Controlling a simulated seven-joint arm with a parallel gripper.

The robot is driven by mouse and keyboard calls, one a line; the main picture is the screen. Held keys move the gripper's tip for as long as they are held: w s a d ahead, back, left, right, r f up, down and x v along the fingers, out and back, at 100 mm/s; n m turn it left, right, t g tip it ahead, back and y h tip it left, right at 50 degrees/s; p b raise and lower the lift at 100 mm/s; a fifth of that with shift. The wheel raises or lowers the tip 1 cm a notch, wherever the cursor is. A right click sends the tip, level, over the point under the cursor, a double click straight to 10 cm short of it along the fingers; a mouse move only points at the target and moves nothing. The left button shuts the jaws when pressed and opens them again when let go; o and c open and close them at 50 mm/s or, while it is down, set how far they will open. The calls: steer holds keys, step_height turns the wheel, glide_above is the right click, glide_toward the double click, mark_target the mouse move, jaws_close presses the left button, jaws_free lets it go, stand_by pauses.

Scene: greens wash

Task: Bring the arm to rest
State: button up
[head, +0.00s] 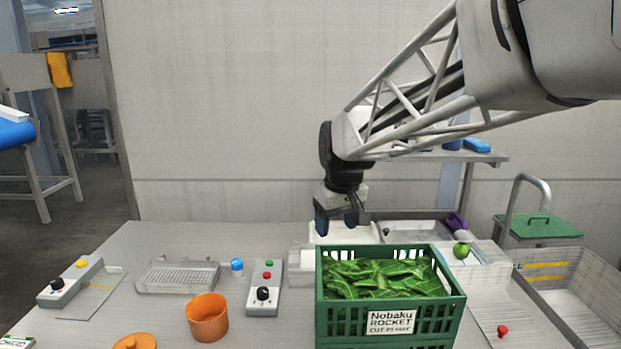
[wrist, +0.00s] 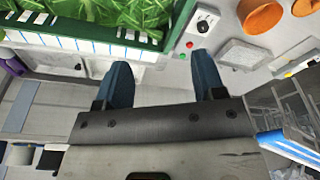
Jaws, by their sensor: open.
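My gripper (head: 337,226) hangs from the arm just behind the green crate, above the far part of the table. In the wrist view my gripper (wrist: 161,88) shows two blue fingers spread apart with nothing between them. The green crate (head: 388,325) holds green leaves (head: 385,277) and has a label reading "Nobaku ROCKET". The leaves also show in the wrist view (wrist: 135,12), at the top left. The arm comes in from the upper right in the head view.
An orange cup (head: 207,318), a control box with buttons (head: 264,295), a wire-topped tray (head: 177,276) and another control box (head: 70,283) stand left of the crate. The space above the left table is clear.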

steer(key=s+d+f+m, duration=0.2)
steer(key=s+d, duration=0.2)
steer(key=s, duration=0.5)
steer(key=s+d+f+m, duration=0.1)
steer(key=s+d+f, duration=0.2)
steer(key=s, duration=0.7)
steer(key=s+d+f+m, duration=0.2)
steer(key=s+d, duration=0.4)
steer(key=s, duration=0.4)
steer(key=shift+f+m+t+h, duration=0.15)
steer(key=shift+m+t+h, duration=0.15)
steer(key=shift+t+h, duration=0.1)
